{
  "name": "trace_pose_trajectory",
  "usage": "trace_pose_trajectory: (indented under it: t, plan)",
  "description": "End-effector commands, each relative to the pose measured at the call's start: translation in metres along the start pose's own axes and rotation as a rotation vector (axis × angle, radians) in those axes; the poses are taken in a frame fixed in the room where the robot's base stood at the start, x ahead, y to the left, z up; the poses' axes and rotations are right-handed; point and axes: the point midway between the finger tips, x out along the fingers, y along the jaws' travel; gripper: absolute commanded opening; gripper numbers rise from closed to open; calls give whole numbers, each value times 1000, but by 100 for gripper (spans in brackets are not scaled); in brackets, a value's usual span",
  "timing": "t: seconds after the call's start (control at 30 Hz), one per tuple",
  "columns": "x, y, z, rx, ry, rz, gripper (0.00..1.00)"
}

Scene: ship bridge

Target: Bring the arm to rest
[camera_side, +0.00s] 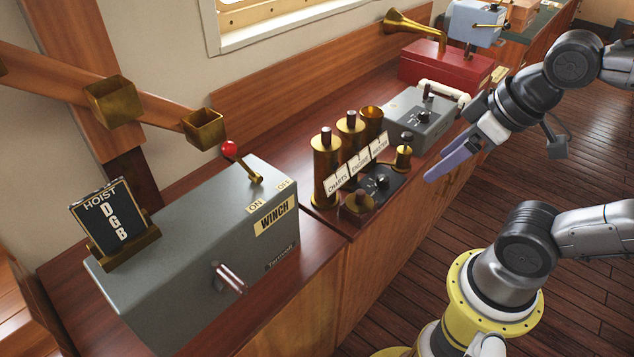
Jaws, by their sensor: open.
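My gripper (449,164) is at the right of the side view, open and empty. Its bluish-purple fingers point down and left. It hangs in front of the counter's edge, to the right of the brass tubes, and appears apart from everything on the counter. My arm comes in from the upper right, and its yellow base section stands at the lower right over the wooden floor.
A grey winch box (192,258) with a red-knobbed lever (241,160) stands at the left. Labelled brass tubes (327,165), a grey dial unit (412,117) and a red box with a brass horn (437,66) line the counter. The floor (578,150) shows free room.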

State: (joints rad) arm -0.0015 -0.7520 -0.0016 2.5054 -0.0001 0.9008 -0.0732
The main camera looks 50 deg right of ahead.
Motion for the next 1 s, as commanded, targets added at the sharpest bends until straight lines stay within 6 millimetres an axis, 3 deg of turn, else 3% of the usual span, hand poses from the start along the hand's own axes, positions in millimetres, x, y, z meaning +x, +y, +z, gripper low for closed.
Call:
trace_pose_trajectory:
  t: [0.2, 1.0]
  plan:
    - [0, 0, -1, 79, 2, 1, 72]
    - [-1, 0, -2, 75, 2, 1, 70]
